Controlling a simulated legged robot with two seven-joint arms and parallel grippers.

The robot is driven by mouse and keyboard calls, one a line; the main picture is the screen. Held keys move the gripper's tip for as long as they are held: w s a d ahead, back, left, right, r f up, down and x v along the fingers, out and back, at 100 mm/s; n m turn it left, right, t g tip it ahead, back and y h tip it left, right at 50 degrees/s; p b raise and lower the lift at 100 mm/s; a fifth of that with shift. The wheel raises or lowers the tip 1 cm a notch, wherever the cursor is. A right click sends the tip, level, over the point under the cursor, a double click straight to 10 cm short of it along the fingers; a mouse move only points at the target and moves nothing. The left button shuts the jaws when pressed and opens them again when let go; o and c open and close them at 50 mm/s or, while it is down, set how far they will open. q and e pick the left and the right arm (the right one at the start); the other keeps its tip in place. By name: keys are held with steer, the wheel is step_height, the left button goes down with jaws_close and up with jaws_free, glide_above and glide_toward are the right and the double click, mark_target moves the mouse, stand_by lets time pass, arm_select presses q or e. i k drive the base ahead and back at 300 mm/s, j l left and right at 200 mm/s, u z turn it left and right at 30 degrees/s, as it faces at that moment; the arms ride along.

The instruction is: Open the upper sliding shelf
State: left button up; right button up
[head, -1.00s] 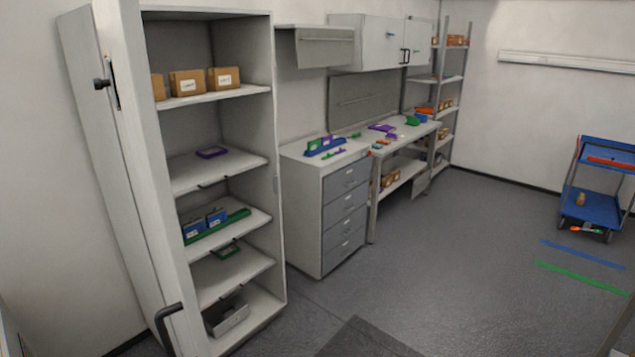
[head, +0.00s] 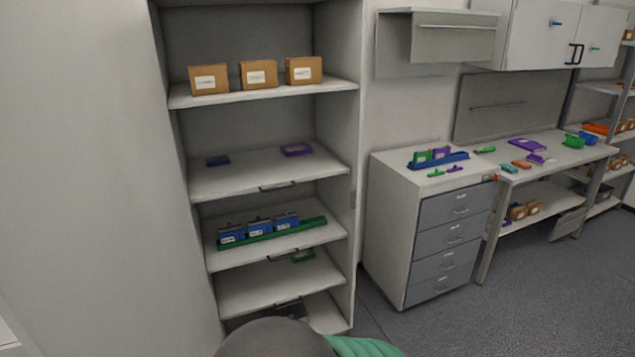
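A tall grey cabinet (head: 355,120) stands open on the left, and its shelves face me. The upper sliding shelf (head: 230,186) is the one below the boxes, with a dark handle (head: 277,187) on its front edge. It appears pushed in, level with the shelves around it. A lower shelf (head: 226,259) also has a front handle (head: 284,256). Neither of my grippers is in view; only a rounded grey and green part of my body shows at the bottom edge.
Cardboard boxes (head: 258,74) sit on the shelf above. Blue devices (head: 259,226) stand on a green tray (head: 270,237) below. A grey drawer unit (head: 392,228) and a workbench (head: 583,153) stand to the right. The floor (head: 530,300) in front of them is clear.

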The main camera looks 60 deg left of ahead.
mark_target(264, 169)
steer(key=i+u, duration=0.4)
steer(key=i, duration=0.15)
steer(key=i+l+u, duration=0.1)
steer(key=i+u, duration=0.35)
steer(key=i, duration=0.05)
